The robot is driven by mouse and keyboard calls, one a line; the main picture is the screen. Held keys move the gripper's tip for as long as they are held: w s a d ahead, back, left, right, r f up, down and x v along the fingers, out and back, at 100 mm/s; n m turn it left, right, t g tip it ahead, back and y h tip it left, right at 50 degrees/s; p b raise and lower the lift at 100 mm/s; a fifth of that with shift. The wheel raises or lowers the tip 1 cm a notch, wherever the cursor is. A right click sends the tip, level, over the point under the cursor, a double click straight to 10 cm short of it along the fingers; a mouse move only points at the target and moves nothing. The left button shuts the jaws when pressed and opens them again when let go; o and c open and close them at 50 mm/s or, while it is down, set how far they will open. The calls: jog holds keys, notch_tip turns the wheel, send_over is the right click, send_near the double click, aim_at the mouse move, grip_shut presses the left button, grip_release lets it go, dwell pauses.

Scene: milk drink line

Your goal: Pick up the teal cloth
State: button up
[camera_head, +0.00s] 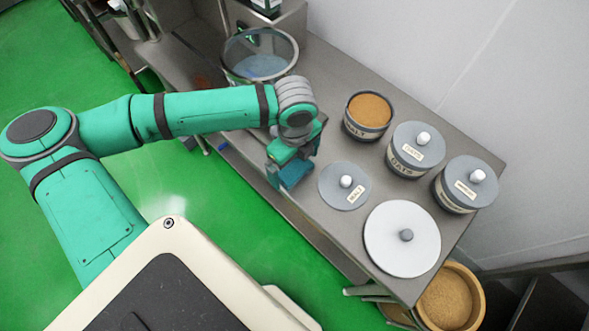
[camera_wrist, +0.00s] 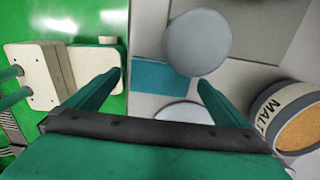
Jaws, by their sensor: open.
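The teal cloth (camera_wrist: 158,76) is a flat rectangle on the grey counter in the wrist view. A round grey disc (camera_wrist: 196,42) hides its right end. My gripper (camera_wrist: 160,82) is open, with one finger to either side of the cloth in that picture. The fingers look empty, and the height between them and the cloth is hard to judge. In the head view my gripper (camera_head: 283,172) hangs over the counter's front edge, and a darker teal patch (camera_head: 297,172) beside its fingers looks like the cloth.
The malt jar (camera_head: 369,114) stands open at the right, near a grey lid (camera_head: 345,187). Two lidded jars, oats (camera_head: 414,152) and another (camera_head: 464,186), stand beyond it. A large white lid (camera_head: 402,239) lies nearer. A glass bowl (camera_head: 259,57) is behind my arm.

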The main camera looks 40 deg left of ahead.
aim_at(295, 169)
jog(key=shift+f, duration=0.8)
jog(key=shift+c, duration=0.3)
jog(key=shift+w, duration=0.1)
jog(key=c, duration=1)
jog(key=shift+o, duration=0.2)
notch_tip(295, 169, up, 10)
